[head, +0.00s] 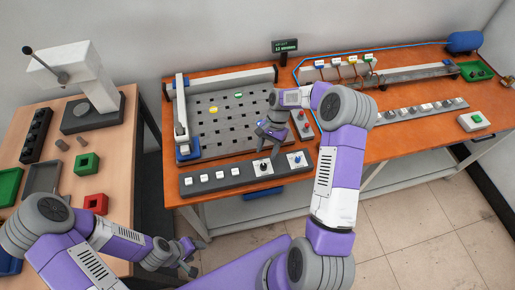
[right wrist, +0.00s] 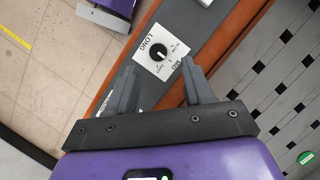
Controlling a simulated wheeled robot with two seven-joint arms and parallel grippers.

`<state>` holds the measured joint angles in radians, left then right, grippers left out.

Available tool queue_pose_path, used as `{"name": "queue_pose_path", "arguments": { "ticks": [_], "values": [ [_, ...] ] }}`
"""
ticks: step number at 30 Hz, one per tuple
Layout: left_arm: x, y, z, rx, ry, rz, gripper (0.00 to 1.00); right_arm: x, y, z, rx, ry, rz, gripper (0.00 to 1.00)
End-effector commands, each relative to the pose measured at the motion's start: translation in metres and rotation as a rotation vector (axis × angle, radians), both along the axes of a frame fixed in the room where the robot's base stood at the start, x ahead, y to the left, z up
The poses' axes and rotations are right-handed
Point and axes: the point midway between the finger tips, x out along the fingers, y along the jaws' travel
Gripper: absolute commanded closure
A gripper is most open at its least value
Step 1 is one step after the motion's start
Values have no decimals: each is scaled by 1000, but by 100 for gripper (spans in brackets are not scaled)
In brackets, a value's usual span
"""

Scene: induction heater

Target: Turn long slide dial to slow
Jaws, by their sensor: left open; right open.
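The long slide dial is a black round knob (right wrist: 158,52) on a white plate marked "LONG", on a grey panel in the right wrist view. Smaller words stand around the knob; its exact setting is hard to read. In the head view the dial (head: 263,169) is on the front control panel (head: 228,179). My right gripper (head: 270,142) is above the panel, open and empty. In the right wrist view its two fingers (right wrist: 158,70) are spread to either side of the dial plate, apart from the knob. My left gripper (head: 192,258) is open and empty, low at the front, away from the panel.
A blue dial (head: 295,159) sits right of the long dial, and several white buttons (head: 205,178) sit to its left. A perforated grey plate (head: 235,120) lies behind the panel. A red-buttoned box (head: 302,124) stands near my right wrist. A wooden table (head: 120,185) is at left.

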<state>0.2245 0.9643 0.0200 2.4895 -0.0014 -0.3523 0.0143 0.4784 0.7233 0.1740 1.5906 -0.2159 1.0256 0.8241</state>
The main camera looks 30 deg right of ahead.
Motion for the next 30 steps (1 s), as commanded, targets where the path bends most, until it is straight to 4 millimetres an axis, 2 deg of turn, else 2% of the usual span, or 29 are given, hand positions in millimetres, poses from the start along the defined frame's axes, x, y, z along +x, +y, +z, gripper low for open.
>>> {"name": "queue_pose_path", "arguments": {
  "ticks": [2, 5, 12, 18, 28, 29, 30],
  "values": [
    [-1, 0, 2, 0, 2, -1, 46, 0, -6, 6, -7, 14, -16, 48],
    [-1, 0, 1, 0, 2, 0, 46, -2, -4, 0, -8, 23, -23, 48],
    [-1, 0, 1, 0, 2, 0, 46, -10, 9, -36, -7, 24, -20, 48],
    [-1, 0, 1, 0, 2, 0, 46, -14, 16, -57, -8, 20, -19, 48],
    [-1, 0, 1, 0, 2, -1, 46, -15, 18, -61, -8, 17, -20, 48],
    [-1, 0, 1, 0, 2, -1, 46, -15, 18, -61, -9, 18, -20, 50],
    [-1, 0, 1, 0, 2, -1, 46, -15, 18, -61, -9, 18, -20, 56]
  ]
}}
